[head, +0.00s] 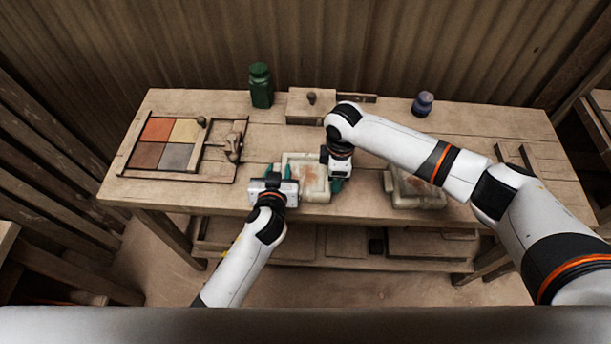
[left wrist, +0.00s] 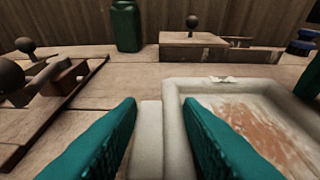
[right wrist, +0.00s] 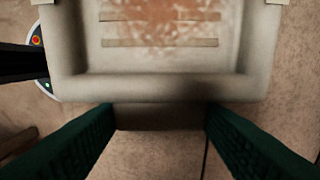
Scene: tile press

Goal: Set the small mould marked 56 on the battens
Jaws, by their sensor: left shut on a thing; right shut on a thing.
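A small pale mould (head: 309,170) with reddish residue inside is near the table's front, between my two grippers. It also shows in the left wrist view (left wrist: 255,125) and the right wrist view (right wrist: 160,88). My left gripper (head: 276,178) is shut on its left side lug (left wrist: 148,140). My right gripper (head: 337,182) is shut on its opposite lug (right wrist: 157,116). I cannot tell whether the mould touches the table. No number is readable. Dark wooden strips, perhaps the battens (head: 528,158), lie at the table's right end, partly behind my right arm.
A second pale mould (head: 418,193) sits to the right, partly under my right arm. A framed tray of coloured tiles (head: 130,168) lies at left. A green jar (head: 261,88), a wooden box (head: 305,108) and a blue-grey pot (head: 423,104) stand at the back.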

